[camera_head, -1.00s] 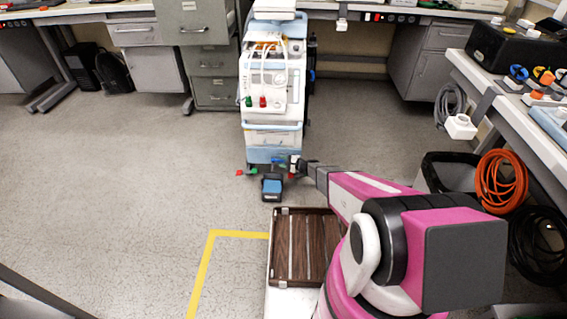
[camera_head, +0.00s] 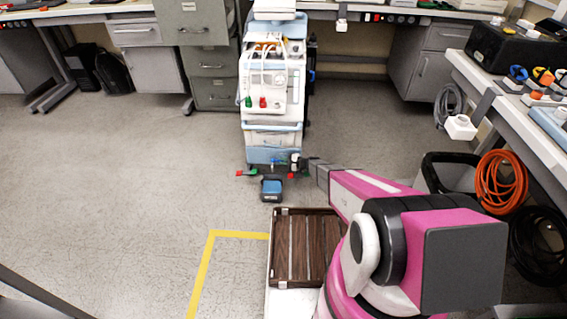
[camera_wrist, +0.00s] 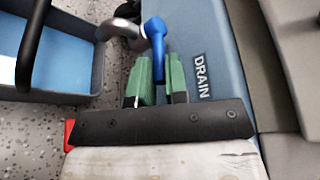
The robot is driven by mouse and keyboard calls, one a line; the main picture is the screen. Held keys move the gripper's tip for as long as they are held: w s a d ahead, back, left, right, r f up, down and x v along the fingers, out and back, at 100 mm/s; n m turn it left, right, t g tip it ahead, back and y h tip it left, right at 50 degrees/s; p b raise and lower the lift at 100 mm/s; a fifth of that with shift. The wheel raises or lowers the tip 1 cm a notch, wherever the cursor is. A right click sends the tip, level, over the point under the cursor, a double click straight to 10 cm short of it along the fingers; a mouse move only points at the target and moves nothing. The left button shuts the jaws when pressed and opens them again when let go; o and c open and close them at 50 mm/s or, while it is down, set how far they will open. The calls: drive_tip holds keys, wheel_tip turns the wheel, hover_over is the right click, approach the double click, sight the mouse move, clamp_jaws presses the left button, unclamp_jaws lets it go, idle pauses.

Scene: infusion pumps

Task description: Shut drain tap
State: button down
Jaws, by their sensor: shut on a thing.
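The drain tap has a blue lever handle (camera_wrist: 157,38) on a metal spout (camera_wrist: 120,30), beside the "DRAIN" label (camera_wrist: 202,76) on the machine's blue-grey panel. My gripper (camera_wrist: 160,72) has green finger pads on both sides of the handle's lower part and is shut on it. In the head view my gripper (camera_head: 296,163) is at the low front of the white and blue machine (camera_head: 270,85). The tap is too small there to read its angle. Part of the handle is hidden between the pads.
A blue drain bin (camera_head: 271,189) with a dark handle stands on the floor below the spout. It also shows in the wrist view (camera_wrist: 60,65). A wooden slatted tray (camera_head: 304,248) is near my base. Open floor (camera_head: 130,170) lies to the left.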

drive_tip(key=c, duration=1.1)
unclamp_jaws()
drive_tip(key=v, duration=1)
drive_tip(key=shift+s+d+r, duration=0.1)
drive_tip(key=shift+d, duration=0.25)
